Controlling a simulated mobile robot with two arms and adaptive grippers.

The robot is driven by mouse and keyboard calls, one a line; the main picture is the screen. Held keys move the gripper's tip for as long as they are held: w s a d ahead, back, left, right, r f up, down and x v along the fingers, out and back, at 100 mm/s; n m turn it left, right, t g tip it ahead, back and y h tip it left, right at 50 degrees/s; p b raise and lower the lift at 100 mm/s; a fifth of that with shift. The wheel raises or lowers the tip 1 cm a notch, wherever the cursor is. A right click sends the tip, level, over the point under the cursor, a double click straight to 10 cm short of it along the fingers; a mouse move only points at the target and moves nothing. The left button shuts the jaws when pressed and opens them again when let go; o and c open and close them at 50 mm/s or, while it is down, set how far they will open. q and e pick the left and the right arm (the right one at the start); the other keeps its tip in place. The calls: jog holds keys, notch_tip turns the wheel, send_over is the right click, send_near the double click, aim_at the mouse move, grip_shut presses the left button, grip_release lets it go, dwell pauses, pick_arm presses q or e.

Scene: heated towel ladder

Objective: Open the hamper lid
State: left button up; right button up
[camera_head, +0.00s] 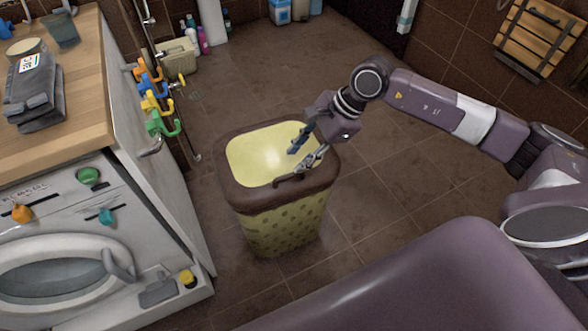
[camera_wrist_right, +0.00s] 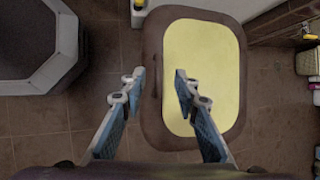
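The hamper (camera_head: 285,228) stands on the floor in the head view, with a yellow spotted body. Its lid (camera_head: 235,183) has a thick brown frame around a plain yellow panel and appears to lie flat on top. A small dark handle (camera_head: 290,181) is on the lid's front edge. In the right wrist view the lid (camera_wrist_right: 232,148) fills the centre right, with the handle (camera_wrist_right: 155,75) along its left edge. My right gripper (camera_head: 304,150) is open and empty just over this edge. Its fingertips (camera_wrist_right: 158,88) are apart on either side of the handle line; contact cannot be told. My left gripper is not in view.
A washing machine (camera_head: 60,240) under a wooden counter (camera_head: 75,95) stands close left of the hamper. Colourful hooks (camera_head: 155,100) stick out beside it. Bottles (camera_head: 195,35) stand at the back wall. The tiled floor right of the hamper is clear.

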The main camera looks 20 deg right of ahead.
aim_at(292, 174)
jog(key=shift+h, duration=0.5)
jog(key=f, duration=0.3)
jog(key=w+f, duration=0.1)
jog(key=f, duration=0.2)
jog(key=shift+w+f+b, duration=0.1)
jog(key=shift+f+b, duration=0.1)
jog(key=shift+b, duration=0.15)
jog(key=shift+w+a+f, duration=0.1)
jog(key=shift+a+f, duration=0.15)
jog(key=shift+f, duration=0.3)
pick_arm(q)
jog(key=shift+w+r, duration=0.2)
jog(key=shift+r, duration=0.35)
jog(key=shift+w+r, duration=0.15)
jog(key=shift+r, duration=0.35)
pick_arm(e)
grip_shut()
